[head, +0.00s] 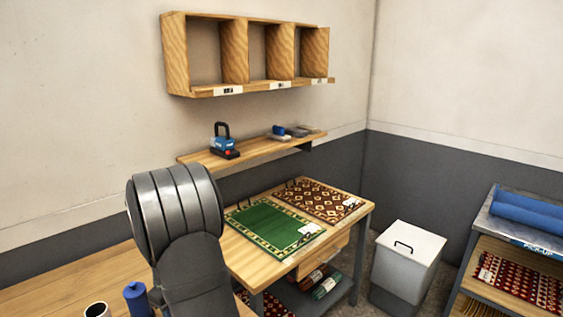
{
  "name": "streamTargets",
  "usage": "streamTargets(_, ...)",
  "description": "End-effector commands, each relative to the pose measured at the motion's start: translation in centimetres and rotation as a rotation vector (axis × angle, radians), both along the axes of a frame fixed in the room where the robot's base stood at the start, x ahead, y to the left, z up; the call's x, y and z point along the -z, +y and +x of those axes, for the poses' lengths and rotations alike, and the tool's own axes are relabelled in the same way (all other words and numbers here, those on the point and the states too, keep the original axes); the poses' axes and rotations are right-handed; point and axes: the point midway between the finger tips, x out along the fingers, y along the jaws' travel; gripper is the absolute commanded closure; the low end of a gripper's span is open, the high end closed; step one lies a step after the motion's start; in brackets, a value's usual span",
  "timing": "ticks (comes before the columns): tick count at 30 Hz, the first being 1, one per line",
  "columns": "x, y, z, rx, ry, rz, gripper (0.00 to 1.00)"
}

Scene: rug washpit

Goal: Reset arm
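A grey arm link of mine (180,225) rises in the left foreground of the head view and covers part of the table behind it. My gripper is not in view, so I cannot see whether it holds anything.
A wooden table carries a green rug (275,232) and a red patterned rug (318,200). Above are a narrow shelf (205,158) with a blue tool (225,142) and an empty three-bay wall unit (176,55). A lidded white bin (408,245) and a pick-up rack (497,245) stand right.

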Motion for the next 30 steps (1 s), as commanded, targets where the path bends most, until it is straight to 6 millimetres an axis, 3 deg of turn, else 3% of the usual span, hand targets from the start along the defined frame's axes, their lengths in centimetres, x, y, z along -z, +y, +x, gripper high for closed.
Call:
streamTargets(4,2.4,0.0,0.0,0.0,0.0,0.0,0.6)
streamTargets(6,0.7,0.1,0.1,0.0,-0.004,0.003,0.6)
streamTargets(13,-1.5,0.0,0.0,0.0,-0.001,0.001,0.6)
streamTargets(25,-1.8,0.0,0.0,0.0,0.0,0.0,0.6)
streamTargets(30,-0.9,0.0,0.0,0.0,0.001,-0.001,0.6)
